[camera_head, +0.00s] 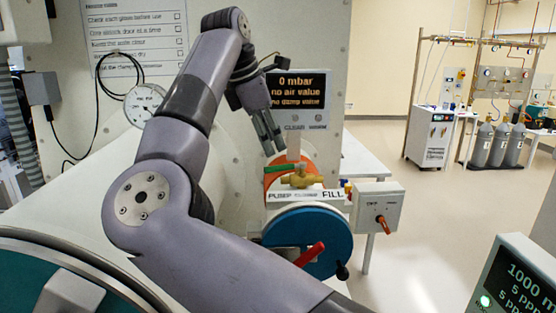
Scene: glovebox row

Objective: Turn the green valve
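The green valve handle (282,168) sits on a brass valve body (301,179) at the front of the orange-ringed cylinder. The handle points left. A label strip below it reads PUMP, a blurred middle word and FILL. My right gripper (269,147) hangs just above and left of the handle, fingers pointing down. It appears apart from the handle, with nothing seen between the fingers. The fingers look close together at this angle, and I cannot tell whether they are open or shut. My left gripper is not in view.
A blue round door (308,240) with a red lever (309,254) lies below the valve. A grey switch box (378,207) with an orange knob is right of it. A display (298,91) reads 0 mbar above. Open floor lies to the right.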

